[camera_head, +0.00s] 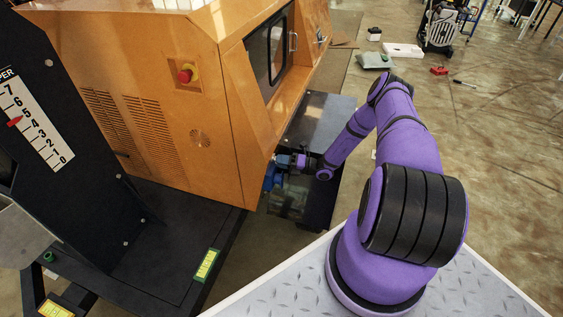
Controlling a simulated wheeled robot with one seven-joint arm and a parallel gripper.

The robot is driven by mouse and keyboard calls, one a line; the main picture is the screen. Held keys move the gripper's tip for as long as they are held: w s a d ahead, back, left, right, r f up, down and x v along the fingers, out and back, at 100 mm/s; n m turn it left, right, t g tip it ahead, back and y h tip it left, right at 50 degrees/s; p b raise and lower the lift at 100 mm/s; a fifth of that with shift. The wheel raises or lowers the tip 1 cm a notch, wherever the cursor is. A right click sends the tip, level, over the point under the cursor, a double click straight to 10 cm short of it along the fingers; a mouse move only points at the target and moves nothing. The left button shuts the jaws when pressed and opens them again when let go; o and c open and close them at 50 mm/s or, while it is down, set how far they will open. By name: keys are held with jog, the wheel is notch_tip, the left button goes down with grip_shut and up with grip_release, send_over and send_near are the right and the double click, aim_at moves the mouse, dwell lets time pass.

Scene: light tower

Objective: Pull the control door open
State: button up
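The light tower's orange cabinet (170,75) fills the upper left. On its right-hand face is a dark, framed panel (276,52) with a silver handle (293,42). This looks like the control door; it appears closed, though the steep angle makes this hard to judge. My purple arm reaches from the lower right toward the cabinet. My gripper (272,176), with blue parts, is low beside the cabinet's lower corner, below the panel and apart from the handle. Its fingertips are small and partly hidden, so I cannot tell whether they are open or hold anything.
A red emergency button (186,75) is on the cabinet's side. A black mast with a number scale (35,125) stands at the left. A dark platform (318,122) extends below the panel. The concrete floor at the right is mostly clear, with several items farther back.

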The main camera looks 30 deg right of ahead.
jog(key=shift+o, duration=0.8)
jog(key=shift+a+r, duration=0.15)
jog(key=shift+a, duration=0.35)
jog(key=shift+d, duration=0.3)
jog(key=s+d+n+t+h, duration=0.2)
jog(key=s+d+n+h, duration=0.2)
jog(key=s+d+n, duration=0.6)
jog(key=w+a+r+n+g, duration=0.1)
jog(key=a+r+n+g, duration=0.3)
jog(key=r, duration=0.6)
jog(key=w+a+r+n+g, duration=0.1)
jog(key=a+r+n+g, duration=0.3)
jog(key=r, duration=0.6)
jog(key=w+a+r+n+g+y, duration=0.1)
jog(key=a+r+n+g, duration=0.3)
jog(key=r+n, duration=0.3)
jog(key=shift+w+r+n+g, duration=0.3)
jog(key=shift+w+r+n, duration=0.1)
jog(key=shift+r, duration=1.25)
